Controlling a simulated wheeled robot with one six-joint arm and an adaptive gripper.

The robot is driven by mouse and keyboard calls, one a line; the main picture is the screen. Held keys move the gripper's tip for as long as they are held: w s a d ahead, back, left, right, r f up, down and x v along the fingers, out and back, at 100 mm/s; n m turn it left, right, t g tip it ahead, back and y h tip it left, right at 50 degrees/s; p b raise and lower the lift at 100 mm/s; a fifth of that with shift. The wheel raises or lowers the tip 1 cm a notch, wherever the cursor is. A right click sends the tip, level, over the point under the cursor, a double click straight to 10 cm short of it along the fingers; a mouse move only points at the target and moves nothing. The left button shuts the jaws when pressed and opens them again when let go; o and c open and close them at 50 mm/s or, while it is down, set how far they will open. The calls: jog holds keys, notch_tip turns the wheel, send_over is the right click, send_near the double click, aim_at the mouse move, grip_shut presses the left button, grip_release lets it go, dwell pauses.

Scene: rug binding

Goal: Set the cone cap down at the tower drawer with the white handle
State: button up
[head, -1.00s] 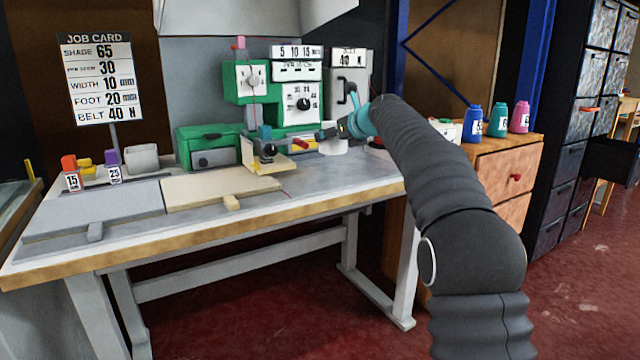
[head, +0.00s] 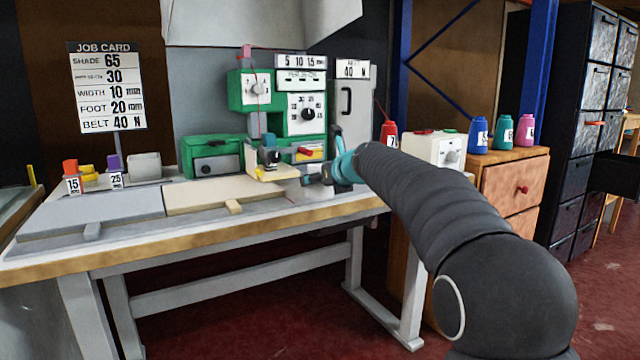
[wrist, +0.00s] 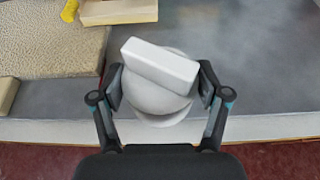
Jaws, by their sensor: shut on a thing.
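My gripper (wrist: 160,95) is shut on a pale round piece with a white bar across its top, which I take to be the cone cap (wrist: 160,65). The fingers press it from both sides, above the front edge of the bench. The dark drawer tower (head: 568,185) stands at the far right. One of its drawers (head: 612,172) is pulled out. I cannot make out a white handle on it.
The workbench (head: 110,245) carries a green machine (head: 210,157). A wooden cabinet (head: 512,185) to its right bears several coloured thread cones. A white box with a dial (head: 425,148) and a red cone (head: 389,133) stand behind my arm. Red floor is open before the tower.

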jog(key=o, duration=1.1)
jog(key=shift+o, duration=0.2)
jog(key=shift+s+d+r, duration=0.1)
jog(key=shift+r, duration=0.1)
jog(key=v, duration=1.1)
jog(key=shift+s+d, duration=0.25)
jog(key=shift+s, duration=0.1)
